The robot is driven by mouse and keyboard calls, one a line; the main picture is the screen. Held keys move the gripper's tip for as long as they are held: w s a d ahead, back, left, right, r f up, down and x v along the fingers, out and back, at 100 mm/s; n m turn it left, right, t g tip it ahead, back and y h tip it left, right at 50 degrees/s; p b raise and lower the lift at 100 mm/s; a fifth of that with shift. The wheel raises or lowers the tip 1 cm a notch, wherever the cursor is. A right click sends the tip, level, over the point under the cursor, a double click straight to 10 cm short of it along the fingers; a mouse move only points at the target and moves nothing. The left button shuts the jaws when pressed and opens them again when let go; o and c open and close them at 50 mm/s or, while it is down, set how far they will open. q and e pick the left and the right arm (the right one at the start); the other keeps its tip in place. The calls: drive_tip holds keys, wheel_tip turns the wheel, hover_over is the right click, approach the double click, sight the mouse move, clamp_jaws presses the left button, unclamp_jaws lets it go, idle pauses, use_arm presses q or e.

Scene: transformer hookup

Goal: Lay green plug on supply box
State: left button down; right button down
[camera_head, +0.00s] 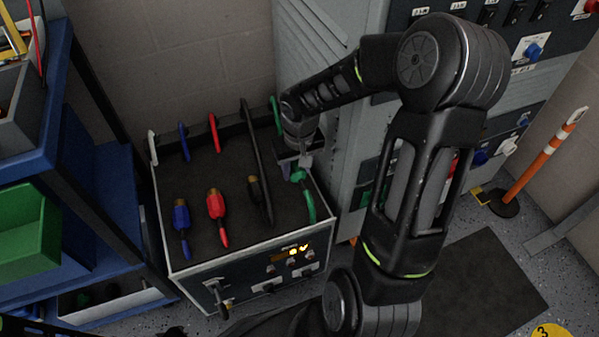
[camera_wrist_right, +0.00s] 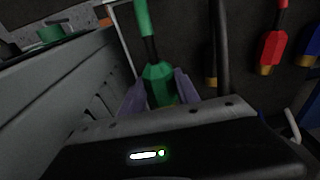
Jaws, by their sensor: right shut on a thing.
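The green plug (camera_head: 298,175) is at the right end of the supply box top in the head view, with its green cable running toward the front right corner. My right gripper (camera_head: 305,160) is shut on it. In the right wrist view the green plug (camera_wrist_right: 158,82) sits between the two fingers, its cable leading up and away. The supply box (camera_head: 228,268) is a grey box with a dark top and a front panel. I cannot tell whether the plug touches the top. My left gripper is not in view.
A blue plug (camera_head: 181,216), a red plug (camera_head: 216,205) and a black plug (camera_head: 255,188) lie on the box top. A blue shelf (camera_head: 105,200) stands left, a grey cabinet (camera_head: 345,150) right. An orange-white post (camera_head: 540,160) stands farther right.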

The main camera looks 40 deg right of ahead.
drive_tip(key=f, duration=0.1)
drive_tip(key=w+f+b, duration=0.1)
drive_tip(key=f+b, duration=0.1)
drive_tip(key=shift+w+d+f, duration=0.2)
drive_tip(key=shift+w+f, duration=0.05)
drive_tip(key=shift+f+b, duration=1)
drive_tip(key=shift+b, duration=0.05)
drive_tip(key=c, duration=0.8)
unclamp_jaws()
drive_tip(key=r+p, duration=0.1)
drive_tip(key=r, duration=0.3)
drive_tip(key=r+p, duration=0.1)
drive_tip(key=r, duration=0.1)
drive_tip(key=shift+s+a+r+p, duration=0.1)
drive_tip(key=shift+s+r+p, duration=0.2)
drive_tip(key=shift+s+p, duration=0.1)
drive_tip(key=shift+s+r, duration=0.1)
drive_tip(key=shift+r, duration=0.5)
